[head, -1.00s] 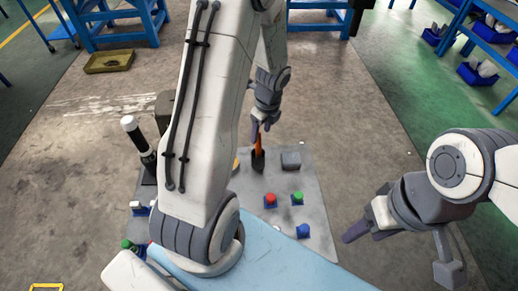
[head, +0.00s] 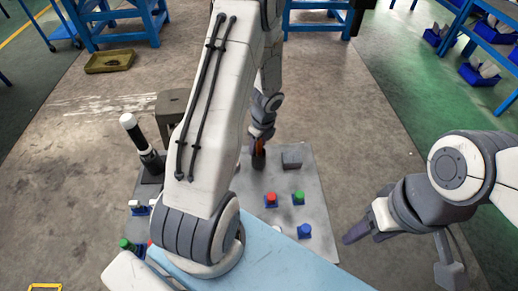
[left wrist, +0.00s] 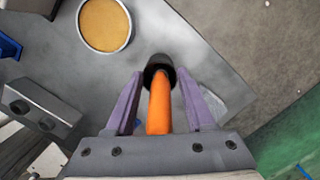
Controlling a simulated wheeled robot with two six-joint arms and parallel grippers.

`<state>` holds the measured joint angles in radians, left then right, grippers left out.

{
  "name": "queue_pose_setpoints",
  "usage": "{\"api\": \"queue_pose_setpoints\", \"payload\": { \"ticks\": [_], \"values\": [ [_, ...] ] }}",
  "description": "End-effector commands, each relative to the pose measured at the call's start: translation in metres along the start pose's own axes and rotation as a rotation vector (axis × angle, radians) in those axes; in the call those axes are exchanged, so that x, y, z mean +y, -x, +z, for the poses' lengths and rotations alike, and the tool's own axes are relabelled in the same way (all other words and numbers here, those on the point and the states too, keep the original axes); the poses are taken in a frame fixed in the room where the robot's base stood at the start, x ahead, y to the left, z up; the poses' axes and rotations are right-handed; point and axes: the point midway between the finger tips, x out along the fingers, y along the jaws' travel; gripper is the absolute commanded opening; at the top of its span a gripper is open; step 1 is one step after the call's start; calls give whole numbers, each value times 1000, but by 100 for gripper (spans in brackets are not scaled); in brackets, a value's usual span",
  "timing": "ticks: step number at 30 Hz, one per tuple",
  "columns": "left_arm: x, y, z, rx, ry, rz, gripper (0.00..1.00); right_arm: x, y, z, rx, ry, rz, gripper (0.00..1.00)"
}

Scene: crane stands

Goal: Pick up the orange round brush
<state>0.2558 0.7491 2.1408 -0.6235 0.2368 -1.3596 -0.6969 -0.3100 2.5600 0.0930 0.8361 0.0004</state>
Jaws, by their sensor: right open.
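The orange round brush has an orange handle (left wrist: 159,105) and a dark round lower end (left wrist: 159,66), and it stands upright on a grey board (head: 310,190). In the head view, the brush (head: 258,160) shows just below my left gripper (head: 259,138), which partly hides its handle. In the left wrist view, the purple fingers of my left gripper (left wrist: 159,103) are apart on either side of the handle, with a small gap on each side. My right gripper (head: 400,252) is open and empty, off the right side of the board.
A red button (head: 271,199), a green button (head: 298,197), a blue piece (head: 304,231) and a grey block (head: 292,160) are on the board. A black cylinder with a white top (head: 133,130) stands left. A round tan dish (left wrist: 105,24) lies near the brush.

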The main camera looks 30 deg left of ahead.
Motion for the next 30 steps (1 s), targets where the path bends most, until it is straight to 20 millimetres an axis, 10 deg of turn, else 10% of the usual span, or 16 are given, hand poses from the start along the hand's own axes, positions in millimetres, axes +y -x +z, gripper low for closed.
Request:
{"api": "queue_pose_setpoints", "payload": {
  "ticks": [4,14,30],
  "values": [
    [0,0,0,0,0,0,0,0,0,0,0,0,0,58],
    [0,5,1,-1,2,-1,0,0,2,0,0,0,0,58],
    [-1,93,14,-2,1,-2,0,-2,20,-1,0,-1,0,58]
  ]
}}
